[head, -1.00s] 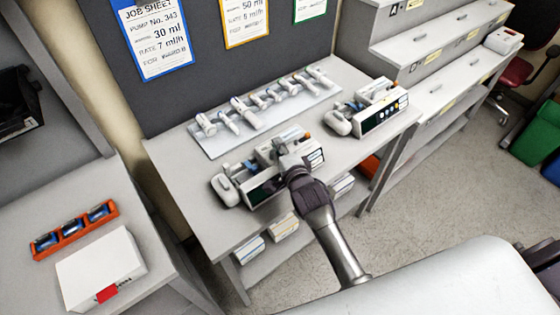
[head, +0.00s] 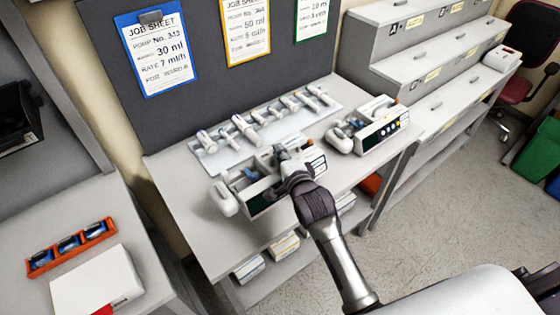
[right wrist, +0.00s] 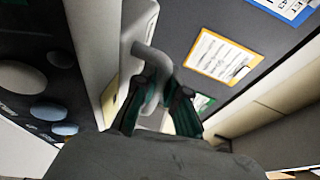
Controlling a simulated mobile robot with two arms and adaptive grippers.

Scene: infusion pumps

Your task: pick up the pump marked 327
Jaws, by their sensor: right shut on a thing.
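A white pump with a dark front (head: 262,203) is at the front of the table, below the tray of syringes. My right gripper (head: 290,160) comes over it from the front and hides part of its top and front. In the right wrist view its fingers (right wrist: 157,100) are shut on the grey handle (right wrist: 152,62) of the white pump body (right wrist: 132,50). A second white pump (head: 375,125) with a lit dark panel stands further right on the table. I cannot read a number on either pump. My left gripper is not in view.
A tray (head: 222,160) of several syringes lies behind the held pump. Job sheets (head: 156,55) hang on the grey board behind. A side table at the left holds an orange rack (head: 70,247) and a white box (head: 98,282). Stepped grey drawers (head: 430,50) stand at the right.

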